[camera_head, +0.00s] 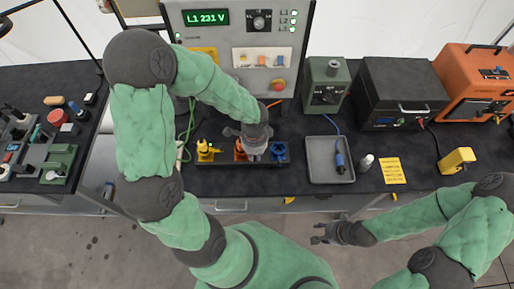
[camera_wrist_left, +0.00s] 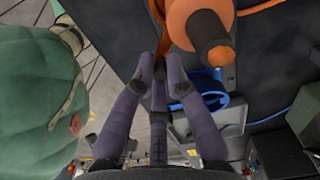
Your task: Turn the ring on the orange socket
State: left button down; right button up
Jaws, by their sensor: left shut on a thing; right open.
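The orange socket (camera_head: 239,153) stands between a yellow socket (camera_head: 206,151) and a blue socket (camera_head: 279,151) on a dark strip at the bench's front. In the left wrist view the orange socket (camera_wrist_left: 208,32) fills the top, with an orange part reaching down between my fingertips. My left gripper (camera_head: 253,153) is over the orange socket in the head view, partly covering it. Its fingers (camera_wrist_left: 163,72) are closed on that orange part, seemingly the ring; the exact contact is hard to see. My right gripper (camera_head: 318,233) is open and empty in front of the bench.
A grey tray (camera_head: 316,178) with a blue connector (camera_head: 340,162) lies right of the sockets. A white bottle (camera_head: 366,163) and a yellow note (camera_head: 391,171) are beyond it. The grey panel (camera_head: 240,70) with a lit display stands behind. The blue socket (camera_wrist_left: 207,100) is close to my left fingers.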

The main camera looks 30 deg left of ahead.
pick_arm(q)
jog(key=shift+s+a+m+p, duration=0.5)
jog(key=shift+s+m+p, duration=0.3)
jog(key=shift+m, duration=0.85)
jog(key=shift+s+a+m+p, duration=0.55)
jog(key=shift+m+p, duration=0.4)
jog(key=shift+m, duration=0.75)
jog(key=shift+s+a+m+p, duration=0.4)
jog(key=shift+s+m+p, duration=0.45)
jog(key=shift+m, duration=0.8)
jog(key=c, duration=1.3)
grip_release()
jog(key=shift+o, duration=0.2)
notch_tip(320, 180, up, 12)
